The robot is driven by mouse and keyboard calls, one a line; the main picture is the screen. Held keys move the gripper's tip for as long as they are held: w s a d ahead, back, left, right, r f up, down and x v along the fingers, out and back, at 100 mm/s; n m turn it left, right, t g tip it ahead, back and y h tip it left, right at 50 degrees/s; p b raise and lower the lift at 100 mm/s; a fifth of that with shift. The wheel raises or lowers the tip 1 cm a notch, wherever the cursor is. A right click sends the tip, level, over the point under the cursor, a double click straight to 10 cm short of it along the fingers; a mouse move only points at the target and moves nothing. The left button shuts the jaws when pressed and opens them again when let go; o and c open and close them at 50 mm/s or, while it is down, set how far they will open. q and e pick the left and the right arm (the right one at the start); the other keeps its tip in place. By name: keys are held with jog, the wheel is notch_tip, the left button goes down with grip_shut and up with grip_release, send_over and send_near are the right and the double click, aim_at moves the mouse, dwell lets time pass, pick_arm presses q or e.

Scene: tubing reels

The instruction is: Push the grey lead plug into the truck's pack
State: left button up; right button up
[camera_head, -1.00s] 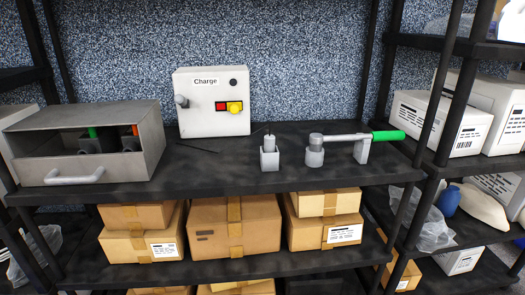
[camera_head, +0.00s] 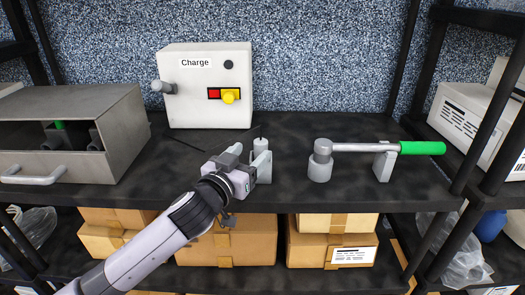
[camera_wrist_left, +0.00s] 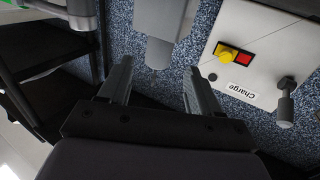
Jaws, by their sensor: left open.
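The light grey lead plug (camera_head: 260,144) stands upright on the shelf in the middle, its holder mostly hidden behind my left gripper. My left gripper (camera_head: 248,158) is open at the plug in the head view. In the left wrist view, which is upside down, the two fingers (camera_wrist_left: 158,88) are apart and the grey plug (camera_wrist_left: 160,52) shows beyond their tips; I see no grip on it. A grey metal box (camera_head: 125,135) with an open front and dark blocks inside stands at the left. Whether it is the truck's pack I cannot tell.
A white "Charge" box (camera_head: 190,95) with red and yellow parts stands at the back. A grey post (camera_head: 320,163) and a green-handled lever (camera_head: 420,148) are at the right. Cartons (camera_head: 230,240) fill the shelf below. A thin dark cable lies behind the plug.

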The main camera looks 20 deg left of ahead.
aim_at(257, 150)
pick_arm(q)
jog(key=shift+w+d+f+p, duration=0.1)
jog(key=shift+w+d+p, duration=0.1)
jog(key=shift+w, duration=0.75)
jog(key=shift+w+d+f+p, duration=0.1)
jog(key=shift+w+d, duration=0.1)
jog(key=shift+w, duration=0.7)
jog(key=shift+w+d+p, duration=0.1)
jog(key=shift+w+d, duration=0.1)
jog(key=shift+w, duration=0.75)
jog(key=shift+c, duration=0.3)
jog(key=c, duration=1)
